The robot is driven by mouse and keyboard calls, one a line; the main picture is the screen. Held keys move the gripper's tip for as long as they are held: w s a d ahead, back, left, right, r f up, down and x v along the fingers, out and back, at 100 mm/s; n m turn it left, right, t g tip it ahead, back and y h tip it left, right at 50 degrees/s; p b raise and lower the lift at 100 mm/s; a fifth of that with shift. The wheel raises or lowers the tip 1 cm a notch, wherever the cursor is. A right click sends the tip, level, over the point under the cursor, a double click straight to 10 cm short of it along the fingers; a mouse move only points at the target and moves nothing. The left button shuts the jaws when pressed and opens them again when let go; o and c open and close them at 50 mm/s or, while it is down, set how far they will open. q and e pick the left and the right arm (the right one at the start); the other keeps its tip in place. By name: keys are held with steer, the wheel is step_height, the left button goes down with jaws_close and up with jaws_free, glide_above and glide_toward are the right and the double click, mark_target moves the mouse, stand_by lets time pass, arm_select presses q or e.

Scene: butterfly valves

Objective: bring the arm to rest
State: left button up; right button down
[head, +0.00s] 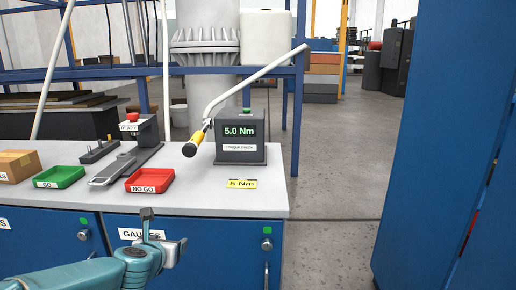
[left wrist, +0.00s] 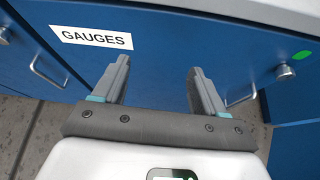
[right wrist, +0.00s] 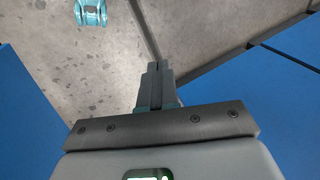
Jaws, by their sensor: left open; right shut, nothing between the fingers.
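My left arm comes in from the lower left in the head view. Its gripper (head: 163,224) is in front of the blue cabinet's GAUGES drawer front, below the worktop edge. In the left wrist view the left gripper (left wrist: 160,82) has its two fingers wide apart with nothing between them. My right gripper is outside the head view. In the right wrist view the right gripper (right wrist: 156,72) has its fingers together and empty, above the grey floor (right wrist: 60,75).
A grey worktop (head: 205,195) holds a red NO GO tray (head: 150,181), a green GO tray (head: 59,177), a cardboard box (head: 18,165) and a 5.0 Nm torque display (head: 240,140). A yellow-and-black handled tool (head: 194,142) is beside the display. A tall blue cabinet (head: 445,130) stands right.

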arm_select(q)
steer(key=s+d+f+m+g+h+p, duration=0.1)
steer(key=s+d+f+m+g+p, duration=0.1)
steer(key=s+f+m+g+p, duration=0.4)
steer(key=s+d+f+m+g+h+p, duration=0.1)
steer(key=s+d+f+m+g+p, duration=0.1)
steer(key=s+f+m+p, duration=0.7)
steer(key=s+d+f+m+g+h, duration=0.1)
steer(key=s+d+f+m+g, duration=0.1)
steer(key=s+m, duration=0.7)
steer(key=s+d+f+m+g+h, duration=0.1)
steer(key=s+d+m, duration=0.3)
steer(key=s+m, duration=0.5)
steer(key=shift+s+d+f+g, duration=0.3)
steer(key=shift+s+f+g, duration=0.2)
steer(key=shift+s, duration=0.85)
arm_select(e)
steer(key=s+a+r+g, duration=0.1)
steer(key=s+r, duration=0.2)
steer(key=r, duration=1.5)
steer(key=shift+s+r, duration=0.15)
steer(key=shift+s, duration=0.05)
